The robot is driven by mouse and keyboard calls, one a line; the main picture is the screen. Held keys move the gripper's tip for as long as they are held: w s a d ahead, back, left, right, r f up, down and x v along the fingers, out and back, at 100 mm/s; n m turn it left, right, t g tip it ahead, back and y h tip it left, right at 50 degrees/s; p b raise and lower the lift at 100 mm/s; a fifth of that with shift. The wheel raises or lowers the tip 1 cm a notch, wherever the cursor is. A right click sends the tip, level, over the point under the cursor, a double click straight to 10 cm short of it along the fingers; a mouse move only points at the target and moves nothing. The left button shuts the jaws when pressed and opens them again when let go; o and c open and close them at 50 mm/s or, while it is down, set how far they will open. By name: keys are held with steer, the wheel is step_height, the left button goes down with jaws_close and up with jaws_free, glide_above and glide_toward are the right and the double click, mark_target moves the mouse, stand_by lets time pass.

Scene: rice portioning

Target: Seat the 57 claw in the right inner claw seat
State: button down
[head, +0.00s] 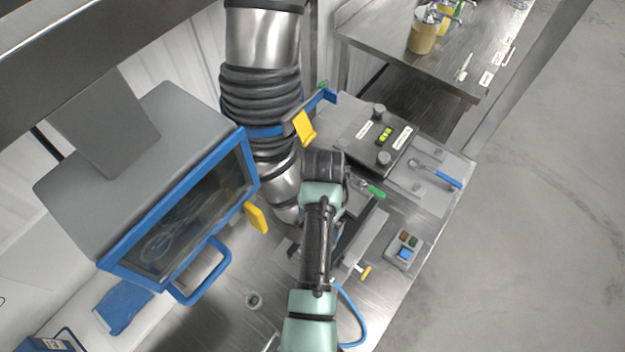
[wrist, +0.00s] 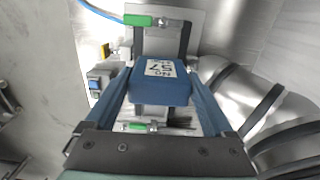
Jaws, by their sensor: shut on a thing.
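The 57 claw (wrist: 160,88) is a blue block with a white label reading 57, in the middle of the wrist view. My gripper (wrist: 162,100) is shut on it, with a blue finger along each side. Beyond and below the claw is a grey metal fixture (wrist: 190,22) with a dark slot and two green-handled clamps (wrist: 138,20). One green handle (head: 376,192) also shows in the head view, beside my wrist. My arm hides the claw and the gripper tips in the head view. I cannot tell which part is the right inner claw seat, or whether the claw touches it.
A button box (head: 404,250) stands right of the fixture. A black plate with a level (head: 384,134) and a blue-handled wrench (head: 436,173) lie farther back. A blue-framed cabinet (head: 185,215) stands left. Ribbed ducting (head: 262,100) is close to my arm.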

steer(key=shift+w, duration=0.35)
steer(key=shift+s+f+b, duration=0.3)
steer(key=shift+s+b, duration=0.1)
steer(key=shift+f, duration=0.35)
step_height(320, 180, down, 3)
steer(key=b, duration=0.3)
steer(key=shift+w+r, duration=0.1)
steer(key=shift+r, duration=0.05)
steer(key=shift+f, duration=0.6)
stand_by(0.6)
steer(key=shift+c, duration=0.5)
jaws_free()
steer(key=shift+o, duration=0.5)
steer(key=shift+f, duration=0.1)
